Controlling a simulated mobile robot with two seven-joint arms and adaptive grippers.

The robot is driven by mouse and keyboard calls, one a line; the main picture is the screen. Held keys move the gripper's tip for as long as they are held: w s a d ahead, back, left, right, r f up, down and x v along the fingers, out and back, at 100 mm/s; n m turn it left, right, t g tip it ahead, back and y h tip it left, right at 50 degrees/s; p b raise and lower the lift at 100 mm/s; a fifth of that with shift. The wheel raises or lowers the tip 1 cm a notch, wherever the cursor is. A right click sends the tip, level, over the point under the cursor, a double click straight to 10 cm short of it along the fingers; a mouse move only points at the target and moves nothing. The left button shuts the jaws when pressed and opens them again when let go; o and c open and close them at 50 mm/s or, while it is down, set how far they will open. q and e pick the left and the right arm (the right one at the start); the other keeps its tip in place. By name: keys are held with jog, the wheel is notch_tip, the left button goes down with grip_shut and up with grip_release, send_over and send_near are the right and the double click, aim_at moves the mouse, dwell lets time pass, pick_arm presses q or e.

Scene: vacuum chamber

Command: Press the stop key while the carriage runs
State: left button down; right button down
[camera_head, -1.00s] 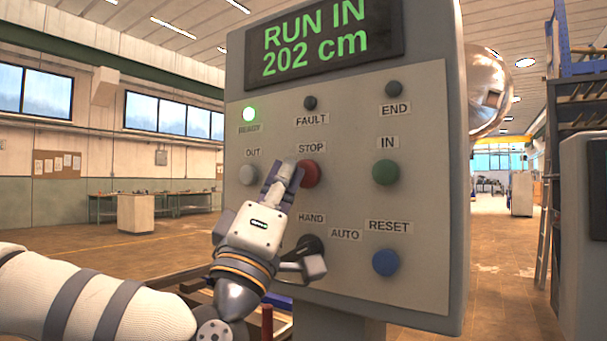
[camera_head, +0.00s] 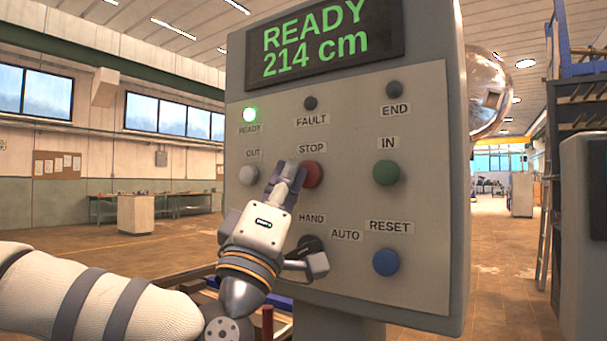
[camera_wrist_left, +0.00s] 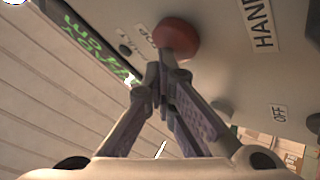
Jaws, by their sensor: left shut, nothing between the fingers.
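The red STOP key (camera_head: 313,173) is on the grey control panel (camera_head: 340,215), under its STOP label. My left gripper (camera_head: 290,171) is shut and empty, its fingertips just left of the key and partly in front of it. In the left wrist view the shut fingertips (camera_wrist_left: 163,72) appear close beside the red key (camera_wrist_left: 177,38); whether they touch it I cannot tell. The display (camera_head: 318,40) reads READY and 214 cm in green. My right gripper is not in view.
The white OUT key (camera_head: 249,175), green IN key (camera_head: 386,172) and blue RESET key (camera_head: 386,262) surround the STOP key. A black HAND/AUTO knob (camera_head: 311,245) sits below it, just right of my left gripper. The FAULT and END lamps are dark.

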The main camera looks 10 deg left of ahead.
pick_arm(q)
jog(key=shift+s+a, duration=0.3)
jog(key=shift+s, duration=0.55)
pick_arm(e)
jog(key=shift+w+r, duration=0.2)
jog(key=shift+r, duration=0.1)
pick_arm(q)
jog(key=shift+p, duration=0.3)
jog(key=s, duration=0.1)
jog(key=s+a+p, duration=0.1)
jog(key=s, duration=0.2)
jog(key=shift+s+a, duration=0.3)
jog(key=shift+s, duration=0.05)
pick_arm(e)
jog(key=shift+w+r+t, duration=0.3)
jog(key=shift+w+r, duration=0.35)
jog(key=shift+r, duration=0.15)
pick_arm(q)
jog(key=shift+f, duration=0.1)
